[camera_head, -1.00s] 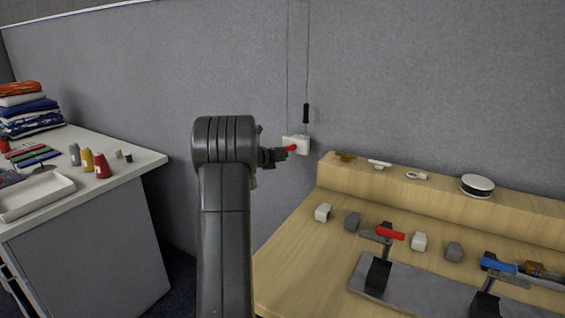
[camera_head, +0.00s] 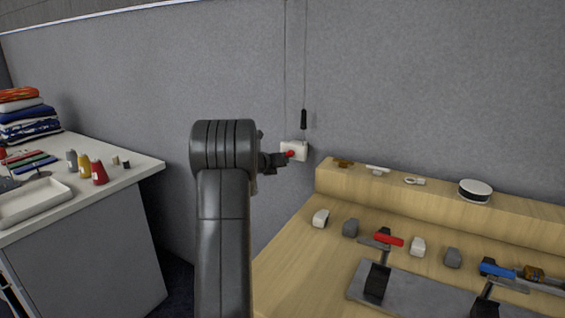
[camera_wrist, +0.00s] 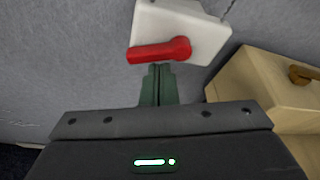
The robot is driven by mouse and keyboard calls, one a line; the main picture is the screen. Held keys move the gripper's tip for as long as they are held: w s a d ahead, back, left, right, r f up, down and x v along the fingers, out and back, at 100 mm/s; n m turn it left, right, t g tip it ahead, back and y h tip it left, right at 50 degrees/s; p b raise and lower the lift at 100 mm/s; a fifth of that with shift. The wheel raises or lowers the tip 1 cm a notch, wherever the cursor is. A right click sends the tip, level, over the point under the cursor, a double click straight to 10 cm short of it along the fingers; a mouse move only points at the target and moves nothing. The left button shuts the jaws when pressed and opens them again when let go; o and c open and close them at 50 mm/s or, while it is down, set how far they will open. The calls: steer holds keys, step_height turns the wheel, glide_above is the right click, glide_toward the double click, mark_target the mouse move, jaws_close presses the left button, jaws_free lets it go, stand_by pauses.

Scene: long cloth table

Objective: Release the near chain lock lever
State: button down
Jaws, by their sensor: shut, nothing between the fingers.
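The chain lock is a white box (camera_head: 299,149) on the grey wall panel, with a red lever (camera_head: 290,153) on its front. Two thin chain lines rise from it, and a black grip (camera_head: 304,119) hangs on one. In the wrist view the white box (camera_wrist: 198,28) is close, and its red lever (camera_wrist: 160,51) lies nearly level across the lower front. My gripper (camera_wrist: 157,68) is shut and empty, its dark green fingertips just below the lever; I cannot tell whether they touch it. In the head view my gripper (camera_head: 281,159) is at the lever's left, partly hidden by my arm.
A wooden bench (camera_head: 290,245) with a raised back ledge (camera_head: 335,176) stands at the right. It carries a metal plate with red (camera_head: 388,240) and blue (camera_head: 497,268) handled clamps and several small blocks. A white table (camera_head: 120,178) with cones and folded cloth is at the left.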

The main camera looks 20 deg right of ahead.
steer(key=v, duration=1.3)
steer(key=shift+a, duration=0.25)
steer(key=shift+s, duration=0.1)
steer(key=w+d+f+n+g+h+p, duration=0.1)
steer(key=d+f+n+h+p, duration=0.15)
steer(key=d+n, duration=0.4)
steer(key=w+d+f+n+h+p, duration=0.1)
steer(key=d+f+n+h+p, duration=0.15)
steer(key=d+n+p, duration=0.4)
steer(key=shift+s+a+f+m+b, duration=0.2)
steer(key=shift+s+a+m+b, duration=0.25)
steer(key=shift+a+b, duration=0.35)
steer(key=shift+s+a+f+m+b, duration=0.25)
steer(key=shift+s+a+m+b, duration=0.1)
steer(key=shift+s+a+b, duration=0.35)
steer(key=shift+w, duration=0.15)
